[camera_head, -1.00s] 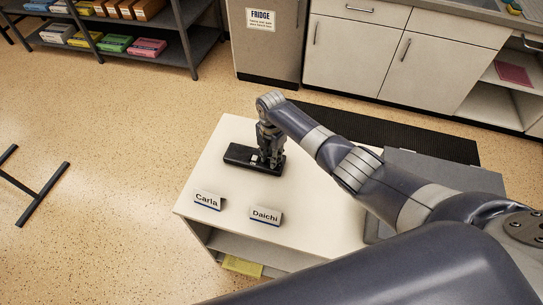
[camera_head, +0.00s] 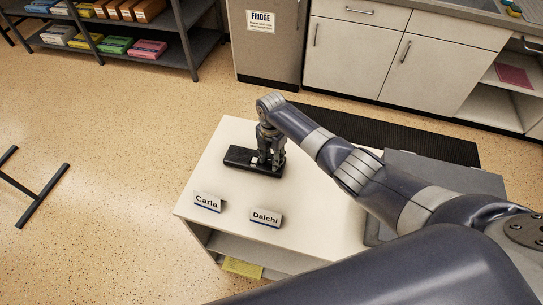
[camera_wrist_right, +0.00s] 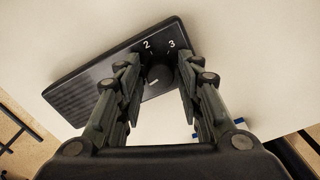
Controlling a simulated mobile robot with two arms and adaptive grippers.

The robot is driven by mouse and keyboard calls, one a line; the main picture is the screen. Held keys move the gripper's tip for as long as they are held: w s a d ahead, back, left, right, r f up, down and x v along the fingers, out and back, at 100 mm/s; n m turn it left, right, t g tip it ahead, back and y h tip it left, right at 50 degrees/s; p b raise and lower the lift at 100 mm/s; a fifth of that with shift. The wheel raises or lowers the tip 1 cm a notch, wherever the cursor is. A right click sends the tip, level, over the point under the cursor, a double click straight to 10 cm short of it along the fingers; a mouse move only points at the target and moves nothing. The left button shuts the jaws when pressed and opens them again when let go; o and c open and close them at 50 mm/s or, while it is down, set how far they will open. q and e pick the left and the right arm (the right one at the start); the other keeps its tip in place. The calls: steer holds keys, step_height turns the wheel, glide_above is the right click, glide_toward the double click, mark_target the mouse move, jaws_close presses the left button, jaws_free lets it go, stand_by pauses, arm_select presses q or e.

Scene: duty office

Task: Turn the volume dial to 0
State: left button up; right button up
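A black speaker-like box (camera_head: 240,157) lies on the white cabinet top, partly behind my right gripper. In the right wrist view, its ribbed black face (camera_wrist_right: 85,95) is at the left and a round dark dial (camera_wrist_right: 158,76) sits near its other end. The numbers 2 and 3 show beyond the dial; other marks are hidden by the fingers. A short white mark shows on the dial's near side. My right gripper (camera_wrist_right: 160,68) points down with its fingers apart, one on each side of the dial. Contact with the dial is not clear. My left gripper is not in view.
Name signs reading Carla (camera_head: 207,202) and Daichi (camera_head: 266,218) stand at the near part of the white cabinet top (camera_head: 300,200). A fridge (camera_head: 262,50) and kitchen cupboards (camera_head: 355,55) are behind. A shelf with coloured packs (camera_head: 115,43) stands at back left.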

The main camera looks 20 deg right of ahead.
step_height(320, 180, up, 12)
stand_by(0.5)
stand_by(0.5)
